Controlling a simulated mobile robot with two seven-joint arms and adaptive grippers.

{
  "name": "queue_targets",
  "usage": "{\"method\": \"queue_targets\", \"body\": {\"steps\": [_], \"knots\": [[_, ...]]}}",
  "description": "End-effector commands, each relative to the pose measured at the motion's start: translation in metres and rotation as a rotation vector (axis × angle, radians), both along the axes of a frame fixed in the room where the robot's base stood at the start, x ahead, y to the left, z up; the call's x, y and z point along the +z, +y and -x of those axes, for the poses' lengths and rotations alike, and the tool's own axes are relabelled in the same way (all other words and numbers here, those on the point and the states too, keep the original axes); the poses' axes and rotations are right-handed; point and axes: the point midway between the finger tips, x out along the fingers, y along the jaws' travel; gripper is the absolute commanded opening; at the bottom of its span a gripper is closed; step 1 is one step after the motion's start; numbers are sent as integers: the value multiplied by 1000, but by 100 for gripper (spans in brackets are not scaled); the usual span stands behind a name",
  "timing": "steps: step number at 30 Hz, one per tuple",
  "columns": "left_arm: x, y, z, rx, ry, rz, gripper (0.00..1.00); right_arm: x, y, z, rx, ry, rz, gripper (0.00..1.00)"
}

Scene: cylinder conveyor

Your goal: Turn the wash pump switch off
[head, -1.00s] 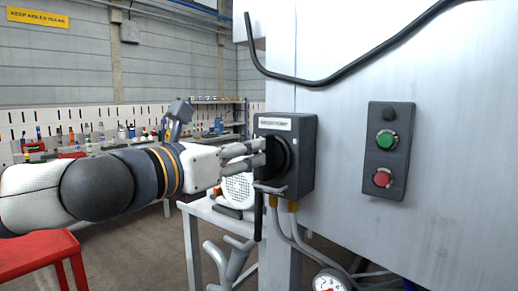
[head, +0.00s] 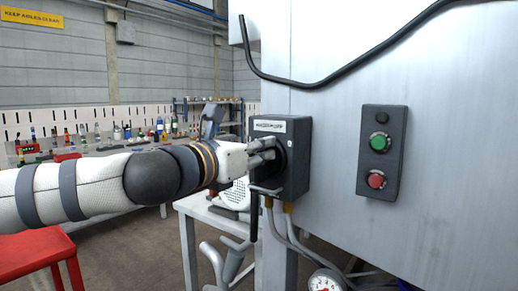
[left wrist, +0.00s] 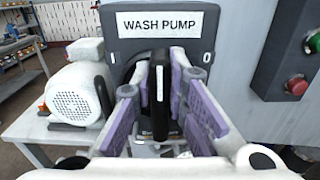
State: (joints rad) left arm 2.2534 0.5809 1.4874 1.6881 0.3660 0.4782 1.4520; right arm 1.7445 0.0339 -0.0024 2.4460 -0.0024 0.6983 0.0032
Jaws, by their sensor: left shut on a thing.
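The wash pump switch box (head: 294,165) is dark grey and mounted on the left side of a pale cabinet. Its white label reads WASH PUMP (left wrist: 158,24) in the left wrist view, with a mark on the left of the dial and a 0 on the right. The black switch handle (left wrist: 160,95) stands about upright, its white line between the two marks. My left gripper (head: 268,150) is at the front of the box, its fingers (left wrist: 162,78) shut on the handle from both sides. The fingers hide much of the dial. My right gripper is not in view.
A control plate with a green button (head: 380,142) and a red button (head: 376,180) is on the cabinet right of the switch. A lock bar and cables hang below the box. A white table (head: 190,207) with a motor (left wrist: 75,98) stands behind. A red stand (head: 40,255) is at lower left.

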Motion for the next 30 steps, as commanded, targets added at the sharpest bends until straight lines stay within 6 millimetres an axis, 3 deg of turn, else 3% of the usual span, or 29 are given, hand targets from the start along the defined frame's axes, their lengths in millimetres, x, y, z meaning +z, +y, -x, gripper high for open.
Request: {"method": "queue_targets", "body": {"steps": [11, 30], "knots": [[2, -3, 2, 0, -85, -113, 0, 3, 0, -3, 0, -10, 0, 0], [-3, -13, 10, 1, -436, -594, 0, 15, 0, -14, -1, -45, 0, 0]]}}
